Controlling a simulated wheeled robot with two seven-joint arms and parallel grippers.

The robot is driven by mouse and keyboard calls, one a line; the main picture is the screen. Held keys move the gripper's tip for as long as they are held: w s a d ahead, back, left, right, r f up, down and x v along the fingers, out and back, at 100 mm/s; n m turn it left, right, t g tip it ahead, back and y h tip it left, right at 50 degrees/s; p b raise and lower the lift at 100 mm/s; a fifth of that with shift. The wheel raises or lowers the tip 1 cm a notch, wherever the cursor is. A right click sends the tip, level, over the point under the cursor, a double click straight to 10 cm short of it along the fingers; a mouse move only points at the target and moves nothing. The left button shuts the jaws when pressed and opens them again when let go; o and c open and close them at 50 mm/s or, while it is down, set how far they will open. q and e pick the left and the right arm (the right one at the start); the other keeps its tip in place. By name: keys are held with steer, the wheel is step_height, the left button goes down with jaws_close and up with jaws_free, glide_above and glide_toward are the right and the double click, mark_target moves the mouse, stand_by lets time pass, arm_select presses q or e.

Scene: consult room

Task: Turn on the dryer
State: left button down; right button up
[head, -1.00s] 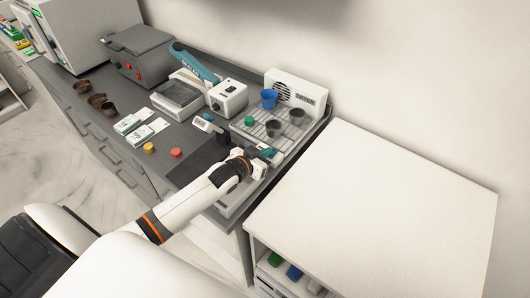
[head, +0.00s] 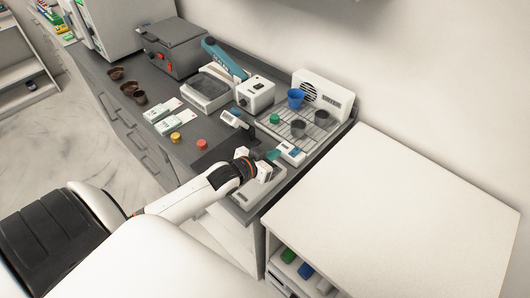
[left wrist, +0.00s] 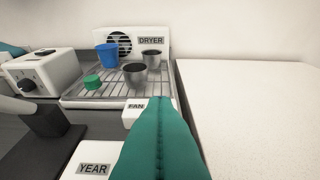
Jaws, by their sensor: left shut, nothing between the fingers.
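The dryer (head: 322,95) is a white unit with a round fan grille at the back right of the grey counter; its "DRYER" label reads in the left wrist view (left wrist: 150,41). A wire rack (head: 284,120) lies before it. A small white box labelled "FAN" (left wrist: 135,112) sits at the rack's front edge; it also shows in the head view (head: 291,152). My left gripper (head: 275,156) is shut and empty, its teal fingers just left of the fan box. In the left wrist view the fingers cover part of this box; contact cannot be told. My right gripper is out of view.
A blue cup (head: 296,98), dark cups (head: 298,128) and a green cap (head: 275,119) stand on the rack. A white box labelled "YEAR" (left wrist: 92,168) lies in front. A white knobbed device (head: 255,95) stands left. A bare white cabinet top (head: 390,200) is right.

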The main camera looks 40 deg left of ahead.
arm_select(q)
steer(key=shift+s+a, duration=0.2)
steer(key=shift+s, duration=0.95)
steer(key=shift+s+r+b, duration=0.25)
steer(key=shift+s+b, duration=0.05)
steer(key=shift+s, duration=0.2)
steer(key=shift+w, duration=0.1)
